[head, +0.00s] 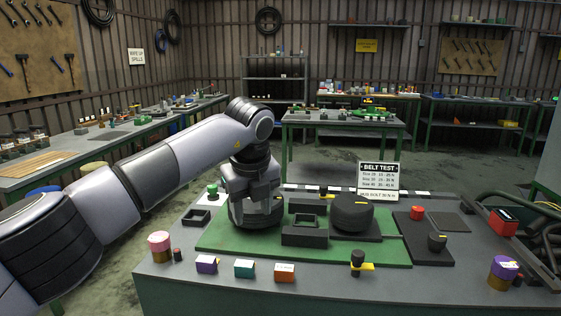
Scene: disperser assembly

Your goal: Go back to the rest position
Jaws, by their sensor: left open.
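My left arm comes in from the left and bends down over the bench. My left gripper (257,208) points down at the left part of the green mat (225,242). It is beside a black open-topped block (304,232) and left of a large dark round part (351,213). A dark shape lies around and behind its lower end; I cannot tell whether they touch. I see nothing clearly held, and the fingertips are partly hidden. My right gripper is not in view.
A "BELT TEST" sign (378,181) stands at the bench's back. Small purple, teal and orange boxes (285,273) line the front. A pink-topped can (160,246) stands front left, a purple-topped can (502,272) front right. Dark tubing (540,255) is at the right edge.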

